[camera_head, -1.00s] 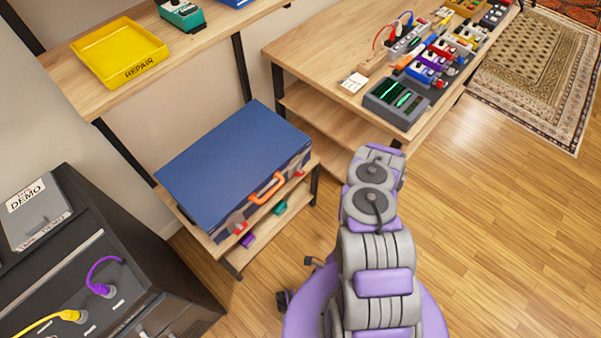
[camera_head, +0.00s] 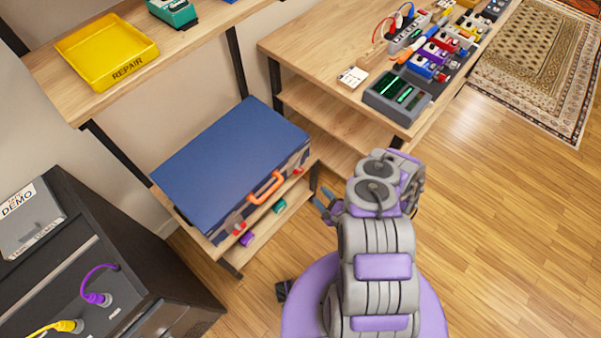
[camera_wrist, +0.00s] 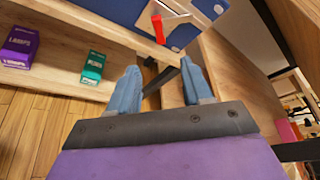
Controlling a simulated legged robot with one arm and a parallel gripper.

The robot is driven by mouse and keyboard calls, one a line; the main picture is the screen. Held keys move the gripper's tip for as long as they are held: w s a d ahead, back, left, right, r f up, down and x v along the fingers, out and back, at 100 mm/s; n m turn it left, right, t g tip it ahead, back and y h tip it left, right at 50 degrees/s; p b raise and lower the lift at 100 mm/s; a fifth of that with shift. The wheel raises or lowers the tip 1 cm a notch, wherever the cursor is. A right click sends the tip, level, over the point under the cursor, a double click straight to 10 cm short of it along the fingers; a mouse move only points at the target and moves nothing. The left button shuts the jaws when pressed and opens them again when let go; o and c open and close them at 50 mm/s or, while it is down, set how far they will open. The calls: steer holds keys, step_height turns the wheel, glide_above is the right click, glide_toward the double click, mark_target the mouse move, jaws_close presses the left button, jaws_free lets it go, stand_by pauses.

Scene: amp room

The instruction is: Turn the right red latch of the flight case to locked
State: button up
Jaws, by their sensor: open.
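The blue flight case (camera_head: 225,150) lies on a wooden shelf, with an orange handle (camera_head: 265,187) on its front side. Its right red latch (camera_head: 298,171) is near the front right corner; the left red latch (camera_head: 239,227) is at the other end. In the wrist view the right red latch (camera_wrist: 158,29) hangs roughly vertical beside a metal plate, beyond my fingertips. My gripper (camera_head: 324,206) is open and empty, right of and apart from the case. In the wrist view both blue fingers of my gripper (camera_wrist: 163,84) are spread, with nothing between them.
A purple box (camera_wrist: 45,48) and a green box (camera_wrist: 92,68) sit on the lower shelf (camera_wrist: 55,85) below the case. A wooden bench (camera_head: 330,60) with pedals stands to the right. A dark amp (camera_head: 130,270) stands at left. Open floor lies right of my arm.

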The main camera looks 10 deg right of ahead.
mark_target(300, 173)
steer(key=x, duration=0.8)
steer(key=b+x, duration=0.1)
steer(key=x, duration=0.7)
steer(key=shift+a+r, duration=0.1)
steer(key=shift+a, duration=0.1)
steer(key=shift+s, duration=0.1)
jaws_close()
